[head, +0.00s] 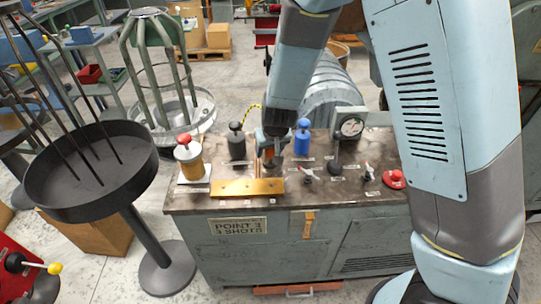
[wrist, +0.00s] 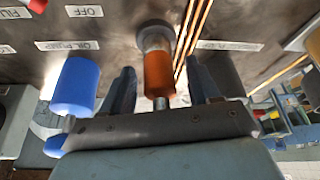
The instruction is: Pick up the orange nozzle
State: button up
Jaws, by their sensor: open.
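The orange nozzle (wrist: 158,72) stands between my two fingers in the wrist view, with a grey collar at its far end on the dark bench top. My gripper (wrist: 160,68) is open, one finger on each side of the nozzle, with a visible gap on both sides. In the head view my gripper (head: 270,157) is low over the bench top, behind the brass plate. There the arm and gripper largely hide the nozzle.
A blue cylinder (wrist: 75,88) is close left of my fingers in the wrist view.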

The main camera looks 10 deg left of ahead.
jog(key=shift+w+f, duration=0.1)
jog(key=shift+f, duration=0.1)
jog(key=shift+c, duration=0.4)
grip_shut()
